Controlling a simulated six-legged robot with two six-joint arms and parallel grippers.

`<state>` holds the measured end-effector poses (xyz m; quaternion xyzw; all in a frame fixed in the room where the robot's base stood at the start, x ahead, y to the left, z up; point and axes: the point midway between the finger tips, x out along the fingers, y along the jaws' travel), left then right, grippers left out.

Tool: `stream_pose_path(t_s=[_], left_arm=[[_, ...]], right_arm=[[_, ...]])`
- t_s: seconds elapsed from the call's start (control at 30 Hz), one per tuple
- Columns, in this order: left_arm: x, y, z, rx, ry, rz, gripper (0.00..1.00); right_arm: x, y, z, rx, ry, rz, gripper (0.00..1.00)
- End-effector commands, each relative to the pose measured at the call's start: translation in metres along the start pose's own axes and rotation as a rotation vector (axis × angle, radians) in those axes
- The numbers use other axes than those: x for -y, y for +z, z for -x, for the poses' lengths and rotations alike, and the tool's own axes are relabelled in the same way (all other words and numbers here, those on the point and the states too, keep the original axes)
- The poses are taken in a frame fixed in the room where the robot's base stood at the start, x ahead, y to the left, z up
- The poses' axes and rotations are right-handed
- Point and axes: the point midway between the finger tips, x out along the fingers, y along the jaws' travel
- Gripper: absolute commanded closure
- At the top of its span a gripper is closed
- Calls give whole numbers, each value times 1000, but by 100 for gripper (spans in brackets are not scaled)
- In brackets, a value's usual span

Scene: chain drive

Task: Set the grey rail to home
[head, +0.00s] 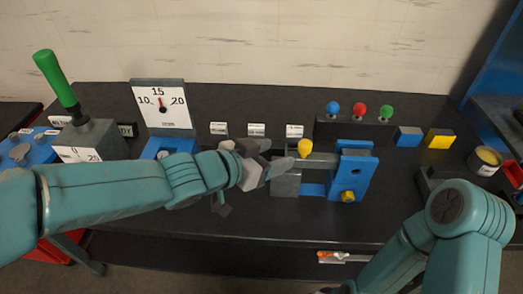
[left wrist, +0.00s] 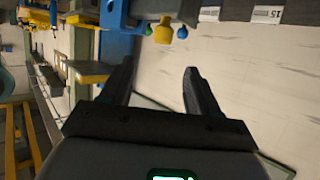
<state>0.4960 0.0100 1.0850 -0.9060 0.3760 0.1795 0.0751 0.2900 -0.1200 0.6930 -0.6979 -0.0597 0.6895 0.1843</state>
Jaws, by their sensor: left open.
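The grey rail (head: 322,159) lies across a blue bracket (head: 352,172) near the middle of the bench in the head view. A yellow knob (head: 305,147) stands up from the rail's left part. My left gripper (head: 282,168) is open just left of the knob, over a grey block (head: 287,186). In the left wrist view, my open fingers (left wrist: 155,78) have nothing between them. The yellow knob (left wrist: 163,31) shows beyond the fingertips, apart from them. The rail's left end is partly hidden by my gripper. My right gripper is out of view.
Behind stand a rack with blue (head: 332,108), red (head: 359,111) and green (head: 386,112) knobs, and small white labels (head: 256,130). A dial (head: 160,104) and a green-handled lever (head: 56,80) are left. Blue (head: 407,136) and yellow (head: 439,139) blocks sit right. The front bench strip is clear.

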Motion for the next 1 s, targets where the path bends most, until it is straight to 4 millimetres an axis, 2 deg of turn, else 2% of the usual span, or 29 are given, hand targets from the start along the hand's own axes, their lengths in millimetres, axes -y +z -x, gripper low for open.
stream_pose_path(t_s=[0.03, 0.1, 0.23, 1.0], left_arm=[[0, -3, 11, 0, -2, 1, 39], [0, -2, 20, 0, -1, -1, 39], [0, -1, 30, 1, -1, 0, 39], [0, 1, 34, 0, 0, 0, 39]], right_arm=[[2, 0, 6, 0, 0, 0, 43], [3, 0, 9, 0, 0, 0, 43], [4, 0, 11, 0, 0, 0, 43], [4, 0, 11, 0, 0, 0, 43]])
